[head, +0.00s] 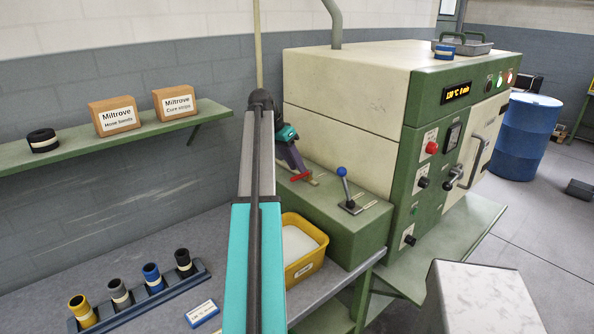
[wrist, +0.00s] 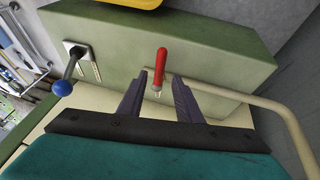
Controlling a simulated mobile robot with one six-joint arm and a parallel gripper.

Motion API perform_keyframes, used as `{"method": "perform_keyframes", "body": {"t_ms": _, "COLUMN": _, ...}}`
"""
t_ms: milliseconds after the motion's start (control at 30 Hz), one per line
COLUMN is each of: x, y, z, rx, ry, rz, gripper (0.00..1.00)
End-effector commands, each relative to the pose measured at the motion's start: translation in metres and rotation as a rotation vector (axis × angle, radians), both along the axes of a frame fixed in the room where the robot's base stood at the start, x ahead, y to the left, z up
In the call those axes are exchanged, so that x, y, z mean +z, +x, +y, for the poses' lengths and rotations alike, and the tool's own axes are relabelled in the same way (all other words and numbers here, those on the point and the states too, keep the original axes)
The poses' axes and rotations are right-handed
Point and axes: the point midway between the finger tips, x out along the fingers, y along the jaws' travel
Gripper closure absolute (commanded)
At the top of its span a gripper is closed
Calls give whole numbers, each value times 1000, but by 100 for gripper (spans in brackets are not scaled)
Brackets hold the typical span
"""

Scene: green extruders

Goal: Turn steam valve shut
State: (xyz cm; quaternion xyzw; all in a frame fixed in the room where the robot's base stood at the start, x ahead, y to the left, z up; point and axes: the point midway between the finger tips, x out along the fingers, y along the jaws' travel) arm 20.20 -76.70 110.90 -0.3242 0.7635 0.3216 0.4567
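The steam valve has a red handle (head: 301,177) on top of the green box (head: 345,222). In the wrist view the red handle (wrist: 160,62) stands between my two dark fingertips, with its brass-coloured stem below it. My gripper (wrist: 160,76) is open around the handle, and a gap shows on each side of it. In the head view my gripper (head: 297,166) reaches down to the valve from behind my teal arm. The valve body is partly hidden there.
A lever with a blue knob (head: 341,172) stands right of the valve. A beige pipe (wrist: 265,104) runs to the valve. A cream and green press (head: 350,95) stands behind. A yellow bin (head: 309,268) sits in front of the box. A rack (head: 140,300) holds several hose pieces.

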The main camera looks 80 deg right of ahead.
Motion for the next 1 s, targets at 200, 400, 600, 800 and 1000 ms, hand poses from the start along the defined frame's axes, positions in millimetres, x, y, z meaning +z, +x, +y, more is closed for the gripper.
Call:
{"method": "perform_keyframes", "body": {"t_ms": 200, "x": 29, "y": 12, "z": 5, "rx": 0, "ry": -3, "rz": -1, "gripper": 68}}
{"method": "perform_keyframes", "body": {"t_ms": 400, "x": 57, "y": 24, "z": 11, "rx": -1, "ry": -3, "rz": 0, "gripper": 68}}
{"method": "perform_keyframes", "body": {"t_ms": 600, "x": 84, "y": 35, "z": 17, "rx": -1, "ry": -4, "rz": 1, "gripper": 68}}
{"method": "perform_keyframes", "body": {"t_ms": 800, "x": 100, "y": 41, "z": 22, "rx": -1, "ry": -3, "rz": 1, "gripper": 68}}
{"method": "perform_keyframes", "body": {"t_ms": 1000, "x": 103, "y": 42, "z": 23, "rx": -3, "ry": -2, "rz": 1, "gripper": 68}}
